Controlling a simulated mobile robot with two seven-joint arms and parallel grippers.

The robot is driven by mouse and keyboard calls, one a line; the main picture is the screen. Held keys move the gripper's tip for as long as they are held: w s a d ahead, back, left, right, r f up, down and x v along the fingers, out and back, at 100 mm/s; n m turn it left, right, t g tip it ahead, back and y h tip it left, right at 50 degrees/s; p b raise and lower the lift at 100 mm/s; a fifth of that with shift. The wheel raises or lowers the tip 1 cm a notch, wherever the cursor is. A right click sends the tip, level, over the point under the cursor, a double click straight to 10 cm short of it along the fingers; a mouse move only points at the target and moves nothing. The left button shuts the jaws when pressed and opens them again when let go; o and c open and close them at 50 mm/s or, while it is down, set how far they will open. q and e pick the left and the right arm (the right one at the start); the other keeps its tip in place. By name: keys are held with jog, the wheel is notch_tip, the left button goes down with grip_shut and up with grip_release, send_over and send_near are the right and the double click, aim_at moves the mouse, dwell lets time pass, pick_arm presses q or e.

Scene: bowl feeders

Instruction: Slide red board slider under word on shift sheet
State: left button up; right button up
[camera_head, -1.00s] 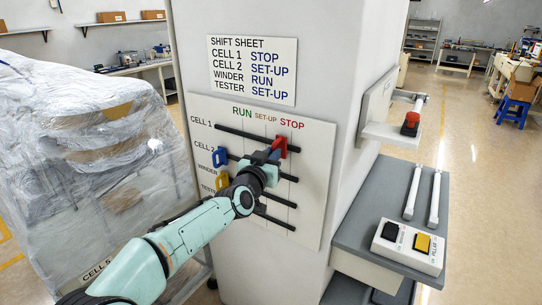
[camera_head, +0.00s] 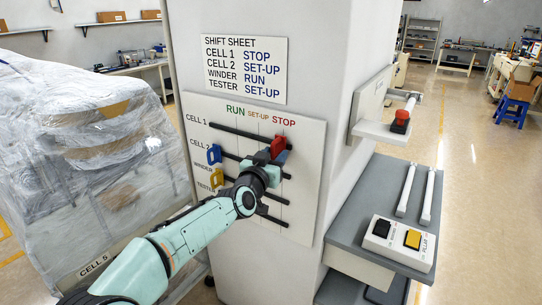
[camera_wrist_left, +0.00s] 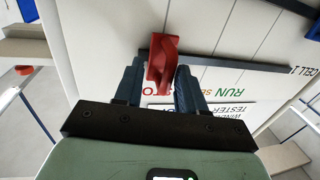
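The red slider (camera_head: 278,147) sits on the CELL 1 slot of the board (camera_head: 308,185), near its right end under the STOP heading. The shift sheet (camera_head: 245,68) above reads STOP for CELL 1. My left gripper (camera_head: 280,157) is at the red slider, coming from below. In the left wrist view the red slider (camera_wrist_left: 163,60) stands between the two fingers of this gripper (camera_wrist_left: 161,78), which look shut on its sides. Part of the STOP heading shows between the fingers. My right gripper is out of view.
A blue slider (camera_head: 214,154) and a yellow slider (camera_head: 217,178) sit at the left ends of lower slots. My left arm covers part of the lower board. A shelf with a switch box (camera_head: 399,243) and a bracket with a red button (camera_head: 400,121) are at right.

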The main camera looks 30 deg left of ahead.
pick_arm(q)
jog(key=shift+s+a, duration=0.1)
jog(key=shift+a, duration=0.1)
jog(key=shift+s+r, duration=0.1)
jog(key=shift+s, duration=0.15)
jog(key=s+d+b, duration=0.1)
jog(key=s+b, duration=0.1)
jog(key=s, duration=1)
jog(key=shift+s+d+b, duration=0.3)
jog(key=shift+s+d, duration=0.05)
